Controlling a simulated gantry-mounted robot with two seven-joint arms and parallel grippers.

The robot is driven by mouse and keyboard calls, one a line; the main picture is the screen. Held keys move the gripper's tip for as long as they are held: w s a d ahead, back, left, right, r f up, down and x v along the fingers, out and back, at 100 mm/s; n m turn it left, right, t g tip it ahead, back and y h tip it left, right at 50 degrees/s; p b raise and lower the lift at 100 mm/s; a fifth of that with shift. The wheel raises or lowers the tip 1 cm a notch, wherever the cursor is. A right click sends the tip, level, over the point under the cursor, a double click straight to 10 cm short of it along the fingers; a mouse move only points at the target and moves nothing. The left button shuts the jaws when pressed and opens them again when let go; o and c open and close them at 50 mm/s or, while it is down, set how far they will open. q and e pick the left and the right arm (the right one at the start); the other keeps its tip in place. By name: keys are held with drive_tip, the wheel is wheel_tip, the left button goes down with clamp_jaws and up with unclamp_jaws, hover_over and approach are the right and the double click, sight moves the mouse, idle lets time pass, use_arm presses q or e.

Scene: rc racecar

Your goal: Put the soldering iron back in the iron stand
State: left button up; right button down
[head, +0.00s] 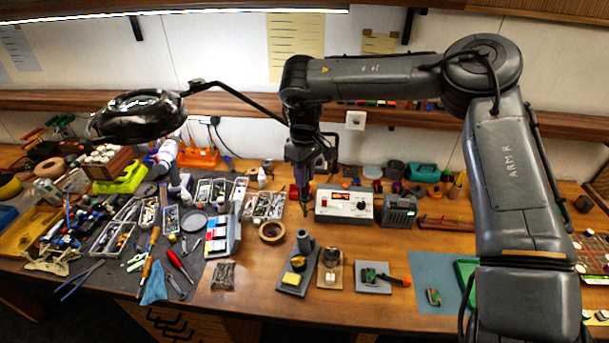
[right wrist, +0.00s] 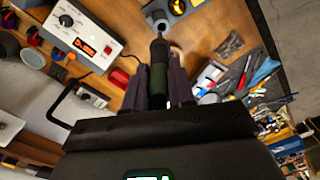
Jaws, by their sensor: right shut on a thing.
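My right gripper (head: 304,190) hangs above the bench, to the left of the soldering station and behind the iron stand. The iron points away from the wrist. The iron stand (head: 305,243) has a grey base, an upright dark holder and a yellow sponge. Part of it shows at the top of the wrist view (right wrist: 157,14), beyond the iron. My left gripper is not in view.
The white soldering station (head: 343,204) with a red display stands right of the gripper. A tape roll (head: 272,231) lies left of the stand. Small boards and fixtures (head: 374,277) sit to its right. Tools and parts trays crowd the left. Bare wood lies in front of the stand.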

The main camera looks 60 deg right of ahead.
sight(304, 190)
drive_tip(key=shift+f+b, duration=1.4)
drive_tip(key=shift+f, duration=0.5)
drive_tip(key=shift+f+b, duration=0.75)
drive_tip(key=shift+f, duration=0.1)
drive_tip(key=shift+b, duration=0.35)
